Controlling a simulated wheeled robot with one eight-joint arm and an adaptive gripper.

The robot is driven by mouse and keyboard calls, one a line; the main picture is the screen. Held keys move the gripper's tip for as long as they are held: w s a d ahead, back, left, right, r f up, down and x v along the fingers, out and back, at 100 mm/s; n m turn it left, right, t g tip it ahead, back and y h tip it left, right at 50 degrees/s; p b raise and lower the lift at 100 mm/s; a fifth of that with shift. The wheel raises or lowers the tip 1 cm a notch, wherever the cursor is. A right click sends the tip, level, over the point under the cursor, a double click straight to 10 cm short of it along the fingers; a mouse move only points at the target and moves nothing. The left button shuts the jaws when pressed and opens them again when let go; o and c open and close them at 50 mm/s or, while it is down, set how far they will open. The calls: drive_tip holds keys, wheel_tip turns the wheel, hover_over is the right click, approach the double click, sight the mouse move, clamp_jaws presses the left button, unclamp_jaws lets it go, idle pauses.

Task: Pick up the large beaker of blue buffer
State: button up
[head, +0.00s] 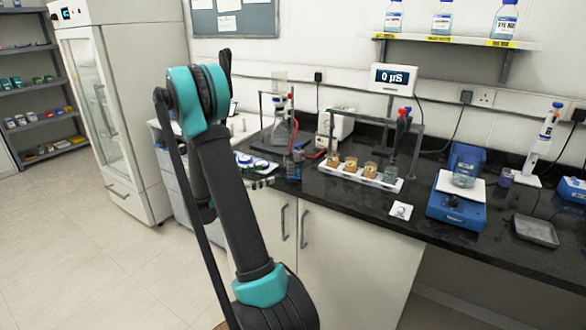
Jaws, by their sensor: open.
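A glass beaker of pale blue liquid (465,176) stands upright on the white plate of a blue bench device (457,200), at the right of the bench. A smaller vessel with bluish liquid (504,178) stands just right of that device. Another bluish beaker (391,173) stands at the right end of a white tray, below a hanging probe. My arm rises through the left middle of the view, apart from the beakers.
The white tray (345,178) also holds several brownish beakers. Probe stands, a flask (282,132) and a meter (394,78) are behind. A dark tray (535,230) lies right of the blue device. The floor (120,275) at left is clear.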

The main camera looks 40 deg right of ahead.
sight(285, 169)
drive_tip(key=d, duration=0.4)
drive_tip(key=s+d, duration=0.1)
drive_tip(key=d, duration=0.1)
drive_tip(key=shift+d, duration=0.25)
drive_tip(key=shift+s+d+r, duration=0.1)
drive_tip(key=shift+s+d, duration=0.05)
drive_tip(key=shift+d, duration=0.75)
drive_tip(key=shift+s+d+r, duration=0.1)
drive_tip(key=shift+s+d, duration=0.1)
drive_tip(key=shift+d, duration=0.65)
drive_tip(key=shift+s+d, duration=0.15)
drive_tip(key=shift+d, duration=0.75)
drive_tip(key=c, duration=1.4)
